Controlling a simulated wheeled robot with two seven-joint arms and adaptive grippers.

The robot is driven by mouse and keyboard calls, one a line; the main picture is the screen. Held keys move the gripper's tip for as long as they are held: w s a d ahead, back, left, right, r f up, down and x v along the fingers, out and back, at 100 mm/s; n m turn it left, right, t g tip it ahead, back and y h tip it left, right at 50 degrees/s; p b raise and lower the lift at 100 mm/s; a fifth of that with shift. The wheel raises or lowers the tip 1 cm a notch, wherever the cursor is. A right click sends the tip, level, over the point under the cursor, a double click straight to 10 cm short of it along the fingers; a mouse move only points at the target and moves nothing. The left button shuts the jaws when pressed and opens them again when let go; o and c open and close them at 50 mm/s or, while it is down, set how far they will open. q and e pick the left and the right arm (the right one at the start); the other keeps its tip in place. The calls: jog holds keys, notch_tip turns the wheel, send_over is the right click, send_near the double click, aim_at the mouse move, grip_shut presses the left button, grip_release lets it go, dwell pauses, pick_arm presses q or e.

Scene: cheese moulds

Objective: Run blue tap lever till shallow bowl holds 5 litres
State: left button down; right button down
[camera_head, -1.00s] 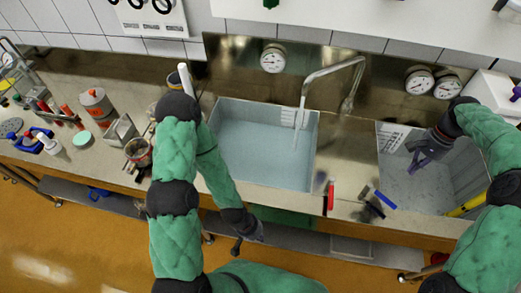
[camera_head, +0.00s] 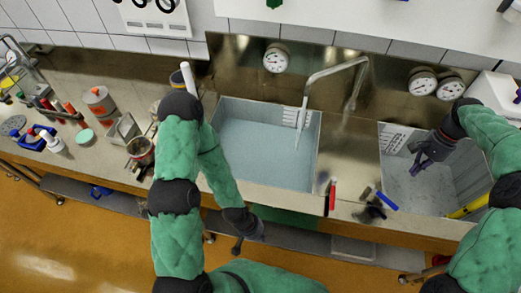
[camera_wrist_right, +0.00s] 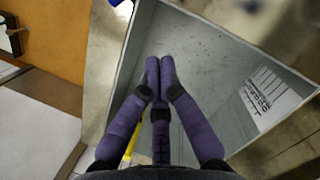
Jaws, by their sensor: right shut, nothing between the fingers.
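The blue tap lever (camera_head: 387,201) is on the front edge of the steel counter, right of a red lever (camera_head: 332,195). The left basin (camera_head: 264,158) holds pale blue water. The tap spout (camera_head: 340,68) hangs over it, with a thin pale line below its end that may be water. The right basin (camera_head: 440,185) looks empty of water; which basin is the shallow bowl I cannot tell. My right gripper (camera_head: 420,160) is shut and empty over the right basin, also in the right wrist view (camera_wrist_right: 159,68). My left gripper (camera_head: 245,224) is low in front of the counter; its fingers are unclear.
Scale labels show in the left basin (camera_head: 294,117) and right basin (camera_wrist_right: 270,95). A yellow object (camera_head: 467,208) lies at the right basin's front. Gauges (camera_head: 276,59) are on the back wall. Bottles and tools crowd the left counter, including a grey-and-red container (camera_head: 98,99).

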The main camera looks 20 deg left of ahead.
jog(key=c, duration=1)
grip_release()
jog(key=s+a+r+n+p, duration=0.1)
jog(key=s+n+p, duration=0.2)
jog(key=n+p, duration=0.7)
jog(key=s+a+n+p, duration=0.25)
jog(key=n+p, duration=0.55)
jog(key=p, duration=0.4)
jog(key=d+p+x, duration=0.1)
jog(key=x, duration=0.8)
jog(key=shift+f+t, duration=0.4)
jog(key=shift+f, duration=0.05)
jog(key=shift+a, duration=0.1)
grip_shut()
